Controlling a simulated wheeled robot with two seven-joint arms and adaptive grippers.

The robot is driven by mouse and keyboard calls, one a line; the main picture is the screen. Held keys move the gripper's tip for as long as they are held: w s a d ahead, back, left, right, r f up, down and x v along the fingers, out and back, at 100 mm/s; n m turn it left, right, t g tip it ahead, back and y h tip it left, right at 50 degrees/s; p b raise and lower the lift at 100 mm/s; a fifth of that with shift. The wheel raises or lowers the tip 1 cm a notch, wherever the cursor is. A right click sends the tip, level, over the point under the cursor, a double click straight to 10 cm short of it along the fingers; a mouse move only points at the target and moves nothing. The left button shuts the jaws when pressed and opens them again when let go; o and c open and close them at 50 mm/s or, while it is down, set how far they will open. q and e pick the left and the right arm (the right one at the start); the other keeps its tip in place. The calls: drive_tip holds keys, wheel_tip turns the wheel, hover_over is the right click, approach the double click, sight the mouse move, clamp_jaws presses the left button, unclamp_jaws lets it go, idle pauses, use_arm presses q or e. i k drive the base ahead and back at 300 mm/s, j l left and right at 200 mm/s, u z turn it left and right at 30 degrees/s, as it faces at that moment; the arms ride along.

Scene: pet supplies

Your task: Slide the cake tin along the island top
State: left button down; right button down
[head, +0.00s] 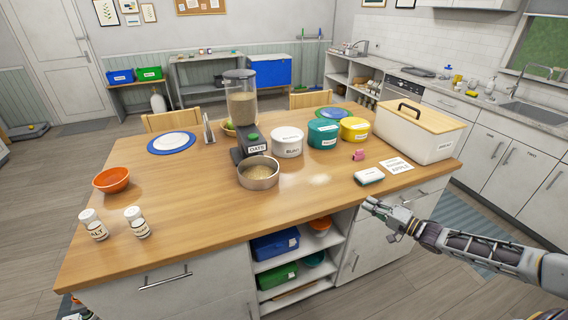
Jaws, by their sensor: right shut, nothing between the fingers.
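A round metal tin (258,178), which looks like the cake tin, stands on the wooden island top (190,215). It holds pale grain-like contents and sits in front of the dispenser labelled OATS (240,105). My right gripper (372,204) is shut and empty near the front edge of the island, well to the right of the tin and apart from it. I cannot tell its exact height against the edge. My left gripper is not in view.
White (287,142), teal (322,134) and yellow (354,130) canisters stand right of the dispenser. An orange bowl (111,180) and two shakers (93,225) stand left. The front middle is clear.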

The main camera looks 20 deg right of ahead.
sight(259, 172)
drive_tip(key=i+j, duration=0.65)
drive_tip(key=i, duration=0.2)
